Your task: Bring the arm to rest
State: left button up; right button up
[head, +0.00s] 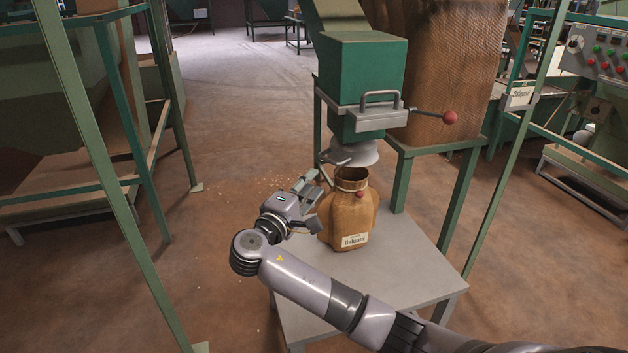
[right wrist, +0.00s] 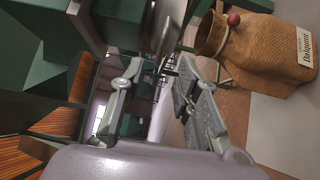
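My right arm reaches in from the lower right in the head view. Its gripper (head: 312,198) is just left of the brown sack (head: 343,206) and below the hopper spout. In the right wrist view the two fingers of the gripper (right wrist: 158,72) are well apart with nothing between them. The sack stands upright and open on a small grey table (head: 405,268), under the spout (head: 362,153). It has a white label and a red ball at its neck; it also shows in the right wrist view (right wrist: 262,55). My left gripper is not in view.
The green hopper (head: 362,75) hangs above the sack, with a metal handle (head: 380,97) and a lever ending in a red knob (head: 449,117). Green frame posts (head: 85,130) stand at left. A control panel (head: 600,55) is at right. Floor left of the table is open, with scattered bits.

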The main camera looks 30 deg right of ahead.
dwell(0.4)
